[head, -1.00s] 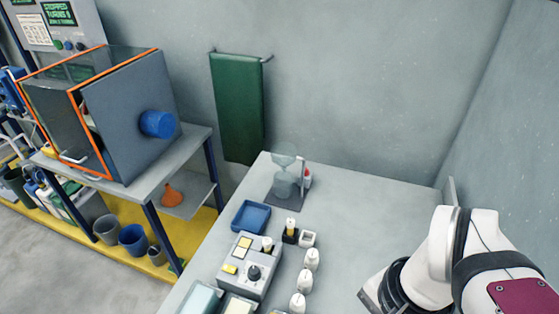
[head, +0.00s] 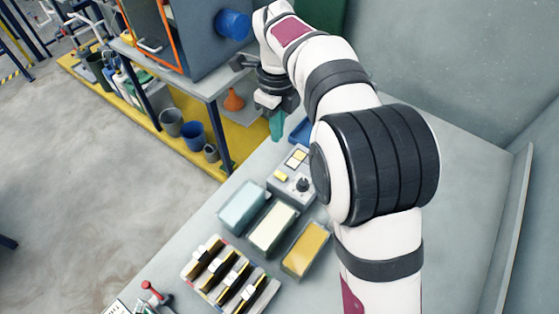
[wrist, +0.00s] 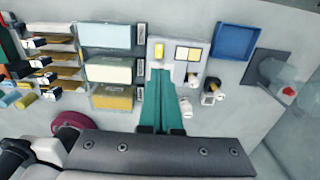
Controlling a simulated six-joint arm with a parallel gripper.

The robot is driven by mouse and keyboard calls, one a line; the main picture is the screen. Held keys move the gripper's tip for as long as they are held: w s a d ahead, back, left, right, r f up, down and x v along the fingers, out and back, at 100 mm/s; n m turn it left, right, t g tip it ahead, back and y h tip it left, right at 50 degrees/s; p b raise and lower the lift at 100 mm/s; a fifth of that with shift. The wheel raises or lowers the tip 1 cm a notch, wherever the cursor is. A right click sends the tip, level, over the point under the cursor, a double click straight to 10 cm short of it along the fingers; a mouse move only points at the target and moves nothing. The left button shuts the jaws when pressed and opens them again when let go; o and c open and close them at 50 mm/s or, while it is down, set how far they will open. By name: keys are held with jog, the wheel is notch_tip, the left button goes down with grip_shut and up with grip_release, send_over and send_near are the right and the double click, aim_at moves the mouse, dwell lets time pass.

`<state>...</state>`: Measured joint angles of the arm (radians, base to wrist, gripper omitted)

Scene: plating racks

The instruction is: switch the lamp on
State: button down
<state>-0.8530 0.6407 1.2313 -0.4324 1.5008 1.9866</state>
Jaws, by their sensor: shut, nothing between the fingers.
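A grey control box (head: 283,188) stands on the bench, with yellow panels and a dark knob (head: 303,185) on top. It also shows in the wrist view (wrist: 176,76), where my fingers cover part of it and the knob is not visible. I cannot make out a thing that is surely the lamp, nor whether any light is on. My gripper (head: 276,138) has green fingers held together, with nothing between them. It hangs beyond the box in the head view. In the wrist view its fingertips (wrist: 160,72) overlap the box; I cannot tell whether they touch it.
A blue tray (wrist: 235,41) and a clear vessel on a dark plate (wrist: 262,68) lie right of the box in the wrist view. Pale and yellow blocks (head: 305,248) and a slotted rack (head: 225,275) stand nearer in the head view. A cabinet (head: 185,35) stands beyond.

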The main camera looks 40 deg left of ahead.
aim_at(278, 173)
notch_tip(278, 173, down, 14)
jog(key=shift+r, duration=0.25)
jog(key=shift+f, duration=0.15)
dwell(0.3)
jog(key=shift+d+r, duration=0.2)
jog(key=shift+d, duration=0.55)
